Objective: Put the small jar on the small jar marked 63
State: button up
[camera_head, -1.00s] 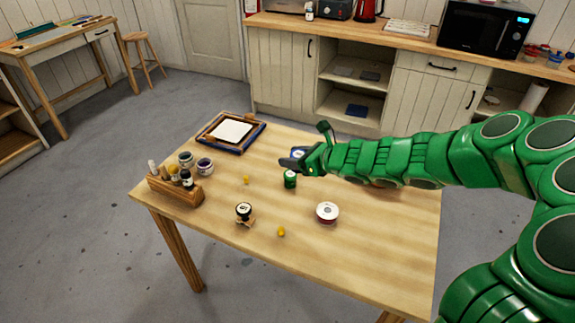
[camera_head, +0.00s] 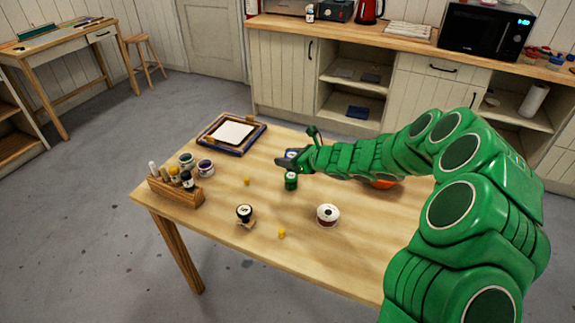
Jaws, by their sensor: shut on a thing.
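My gripper (camera_head: 291,161) is over the middle of the table, shut on a small jar (camera_head: 291,153) with blue on it. The dark finger hides much of this jar. A small dark green jar (camera_head: 291,182) stands upright on the table just below my gripper in the picture. A gap between the held jar and the green jar cannot be judged. Two more small jars, one with a green band (camera_head: 187,159) and one with a purple band (camera_head: 205,167), stand at the left. No number 63 is readable on any jar.
A wooden rack (camera_head: 178,193) with bottles stands at the table's left end. A framed screen (camera_head: 232,134) lies at the back. A stamp-like object (camera_head: 244,213), a white-topped round item (camera_head: 327,215) and small yellow pieces (camera_head: 282,232) lie in front. An orange item shows partly behind my arm (camera_head: 382,184).

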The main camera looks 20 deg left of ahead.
jog(key=shift+w+a+f, duration=0.25)
jog(key=shift+w+f, duration=0.15)
jog(key=shift+f, duration=1.5)
jog(key=o, duration=1.1)
jog(key=shift+f, duration=0.15)
jog(key=shift+d+r, duration=0.25)
jog(key=shift+d, duration=0.05)
jog(key=v, duration=1.1)
jog(key=shift+s+d, duration=0.1)
jog(key=shift+d, duration=0.1)
